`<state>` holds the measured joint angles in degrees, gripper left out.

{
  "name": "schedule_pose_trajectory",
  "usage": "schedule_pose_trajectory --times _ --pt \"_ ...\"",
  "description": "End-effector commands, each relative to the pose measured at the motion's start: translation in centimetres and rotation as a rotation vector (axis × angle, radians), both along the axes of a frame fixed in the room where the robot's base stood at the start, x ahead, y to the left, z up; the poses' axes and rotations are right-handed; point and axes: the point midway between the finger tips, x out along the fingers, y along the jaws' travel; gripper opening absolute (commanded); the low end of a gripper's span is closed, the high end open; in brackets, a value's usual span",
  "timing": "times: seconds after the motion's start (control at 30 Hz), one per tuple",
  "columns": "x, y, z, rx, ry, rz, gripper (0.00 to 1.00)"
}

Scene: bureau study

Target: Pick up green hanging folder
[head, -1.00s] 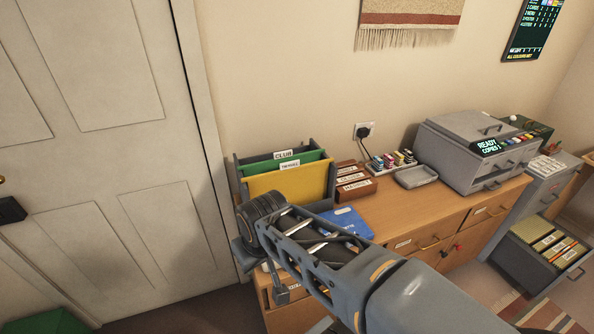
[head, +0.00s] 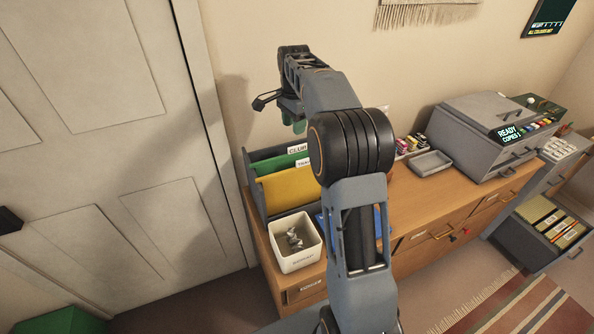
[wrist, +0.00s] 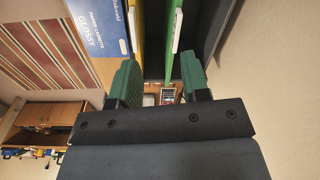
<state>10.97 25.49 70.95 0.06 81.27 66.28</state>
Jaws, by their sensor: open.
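The green hanging folder (head: 276,164) stands in a grey rack (head: 251,187) on the wooden cabinet, behind a yellow folder (head: 292,192). Its white tab begins with "CLU". My gripper (head: 293,121) is above the rack, fingers pointing down; my arm hides the folders' right part. In the wrist view my gripper (wrist: 158,82) is open, with green finger pads wide apart. The green folder (wrist: 171,45) shows there as a thin strip with a white tab, between the fingers and closer to the right one. The yellow folder (wrist: 141,35) is further left. I see no grip on either.
A white bin (head: 285,262) with small grey items stands in front of the rack. A blue packet (head: 325,226), partly behind my arm, lies beside it. A grey tray (head: 431,163) and a copier (head: 480,145) stand right. The wall is close behind; a door is left.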

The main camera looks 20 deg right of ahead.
Motion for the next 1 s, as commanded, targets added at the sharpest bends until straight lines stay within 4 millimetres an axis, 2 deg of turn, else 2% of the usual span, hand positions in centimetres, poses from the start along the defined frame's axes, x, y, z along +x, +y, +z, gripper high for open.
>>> schedule_pose_trajectory --times 0.1,0.3,0.63,1.0 --pt "1.9 -1.4 -0.4 0.007 0.023 -0.125 0.43" --pt "3.0 -2.3 -2.2 0.011 0.041 -0.221 0.43" --pt "3.0 -2.3 -7.8 0.011 0.043 -0.228 0.43" --pt "3.2 -2.3 -10.4 0.011 0.041 -0.226 0.43"
